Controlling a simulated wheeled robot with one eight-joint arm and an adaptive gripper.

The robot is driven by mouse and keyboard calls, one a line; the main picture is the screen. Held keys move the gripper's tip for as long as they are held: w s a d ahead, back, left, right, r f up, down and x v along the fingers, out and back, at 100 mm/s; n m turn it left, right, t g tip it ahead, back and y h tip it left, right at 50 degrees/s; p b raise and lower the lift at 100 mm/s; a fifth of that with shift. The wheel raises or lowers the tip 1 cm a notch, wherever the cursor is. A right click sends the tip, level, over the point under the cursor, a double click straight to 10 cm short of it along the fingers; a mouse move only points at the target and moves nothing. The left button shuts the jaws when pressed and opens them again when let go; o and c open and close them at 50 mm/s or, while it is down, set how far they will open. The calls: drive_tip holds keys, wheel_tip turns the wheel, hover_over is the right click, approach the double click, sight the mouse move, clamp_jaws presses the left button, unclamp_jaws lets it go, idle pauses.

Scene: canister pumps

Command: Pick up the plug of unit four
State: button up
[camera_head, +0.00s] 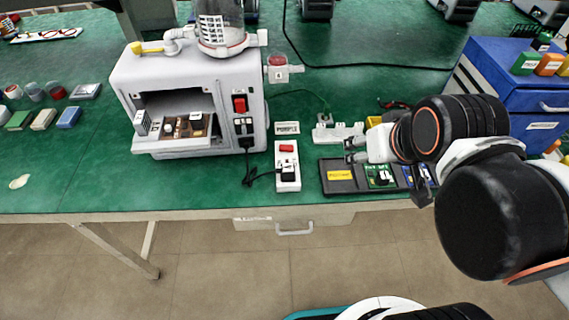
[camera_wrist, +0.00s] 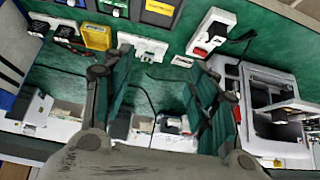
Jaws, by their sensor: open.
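Unit four is a white pump machine (camera_head: 190,95) with a clear canister on top and a side valve (camera_head: 278,72) marked 4. A black cord runs from its front to a black plug (camera_head: 288,171) seated in a white power strip (camera_head: 287,150) with a red switch. In the wrist view, the strip (camera_wrist: 207,46) and black plug (camera_wrist: 217,30) are at the upper right. My gripper (camera_head: 352,150) is open and empty, right of the strip and above the rear of the dark tray. In the wrist view its fingers (camera_wrist: 165,88) are spread apart, away from the plug.
A dark tray (camera_head: 340,187) with a yellow card and green board lies right of the strip. A white socket block (camera_head: 338,133) sits behind it. A blue drawer cabinet (camera_head: 500,85) stands at the right.

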drive_tip(key=g+p, duration=0.7)
drive_tip(key=p, duration=0.1)
hover_over(288, 167)
wheel_tip(288, 167, down, 7)
drive_tip(key=f+b, duration=0.1)
drive_tip(key=f, duration=0.2)
drive_tip(key=f+b, duration=0.1)
drive_tip(key=f, duration=0.5)
drive_tip(key=shift+w+d+b, duration=0.2)
drive_tip(key=shift+d+b, duration=0.05)
drive_tip(key=shift+b, duration=0.15)
drive_tip(key=f, duration=0.1)
drive_tip(key=f+b, duration=0.1)
drive_tip(key=f, duration=0.1)
drive_tip(key=f+b, duration=0.1)
drive_tip(key=f, duration=0.1)
drive_tip(key=shift+s+a, duration=0.25)
drive_tip(key=c, duration=1.1)
